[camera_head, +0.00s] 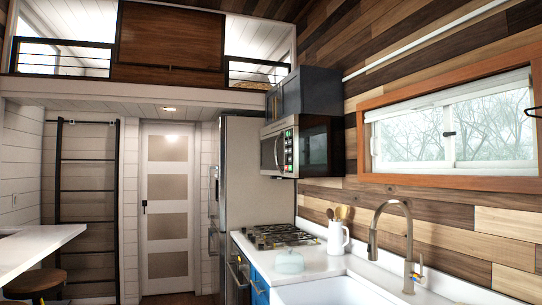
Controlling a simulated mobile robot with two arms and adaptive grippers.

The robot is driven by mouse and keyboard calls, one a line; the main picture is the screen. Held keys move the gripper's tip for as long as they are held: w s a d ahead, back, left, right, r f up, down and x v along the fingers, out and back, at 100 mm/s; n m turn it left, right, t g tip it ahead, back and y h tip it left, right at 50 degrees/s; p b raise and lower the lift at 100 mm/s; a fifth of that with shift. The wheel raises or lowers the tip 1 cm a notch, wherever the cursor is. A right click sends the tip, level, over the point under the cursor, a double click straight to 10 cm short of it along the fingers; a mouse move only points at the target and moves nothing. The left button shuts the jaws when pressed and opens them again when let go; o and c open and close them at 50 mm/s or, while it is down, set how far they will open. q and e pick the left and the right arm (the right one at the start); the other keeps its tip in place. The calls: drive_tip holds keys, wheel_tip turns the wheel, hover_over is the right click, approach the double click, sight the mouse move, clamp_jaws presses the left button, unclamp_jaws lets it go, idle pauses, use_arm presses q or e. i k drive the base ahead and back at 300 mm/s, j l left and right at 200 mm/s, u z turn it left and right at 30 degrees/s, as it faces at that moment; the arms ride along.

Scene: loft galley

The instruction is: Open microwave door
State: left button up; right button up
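The microwave (316,146) hangs under a dark cabinet, above the stove, near the middle of the view. Its silver front faces left toward the aisle and shows at a steep angle. The microwave door (268,151) has a dark window and looks shut. A vertical handle stands between the window and the black control panel (289,150) with lit keys. The inside is hidden. Neither of my grippers can be made out in this view.
A gas stove (277,236) sits below the microwave. A steel fridge (240,190) is beyond. A white table (38,246) and stool (36,282) are left.

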sight(272, 146)
drive_tip(key=i+j+u, duration=0.2)
drive_tip(key=i, duration=0.2)
drive_tip(key=i+u, duration=0.25)
drive_tip(key=i, duration=0.15)
drive_tip(key=i+j, duration=0.15)
drive_tip(key=i, duration=1)
drive_tip(key=i+j+u, duration=0.1)
drive_tip(key=i, duration=1)
drive_tip(key=j, duration=0.1)
